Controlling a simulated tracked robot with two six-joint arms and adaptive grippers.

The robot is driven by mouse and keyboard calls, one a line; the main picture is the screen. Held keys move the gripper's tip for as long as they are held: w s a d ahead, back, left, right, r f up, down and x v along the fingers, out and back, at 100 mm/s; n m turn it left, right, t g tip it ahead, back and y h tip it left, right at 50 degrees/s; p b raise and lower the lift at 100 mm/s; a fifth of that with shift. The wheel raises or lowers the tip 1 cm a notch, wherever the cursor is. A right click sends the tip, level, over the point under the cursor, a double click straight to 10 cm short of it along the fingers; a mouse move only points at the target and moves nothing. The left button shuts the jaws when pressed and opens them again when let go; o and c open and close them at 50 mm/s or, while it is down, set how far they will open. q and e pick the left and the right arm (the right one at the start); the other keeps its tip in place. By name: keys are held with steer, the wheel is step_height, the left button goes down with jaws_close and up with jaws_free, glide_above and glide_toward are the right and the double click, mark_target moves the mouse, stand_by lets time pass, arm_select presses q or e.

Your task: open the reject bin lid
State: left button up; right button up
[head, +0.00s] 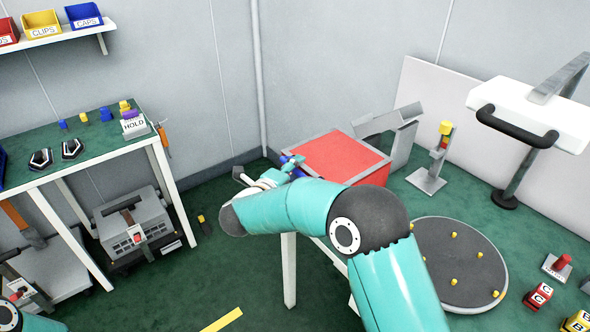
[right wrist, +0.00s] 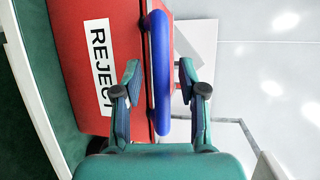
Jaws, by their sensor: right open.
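The reject bin (head: 335,155) stands by the back wall in the head view, with a flat red top that looks closed. In the right wrist view its red face carries a REJECT label (right wrist: 101,70). A blue bar handle (right wrist: 160,40) runs along the bin's edge. My right gripper (right wrist: 160,74) is open, with one finger on each side of the handle. A gap shows between the fingers and the bar. In the head view my right gripper (head: 285,168) is small at the bin's left side, partly hidden by my arm.
A round grey plate (head: 450,262) with yellow pegs lies right of my right arm. A stand with a yellow top (head: 446,128) and a grey angled housing (head: 388,140) are near the bin. A green-topped table (head: 95,140) stands at the left.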

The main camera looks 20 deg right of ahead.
jaws_close()
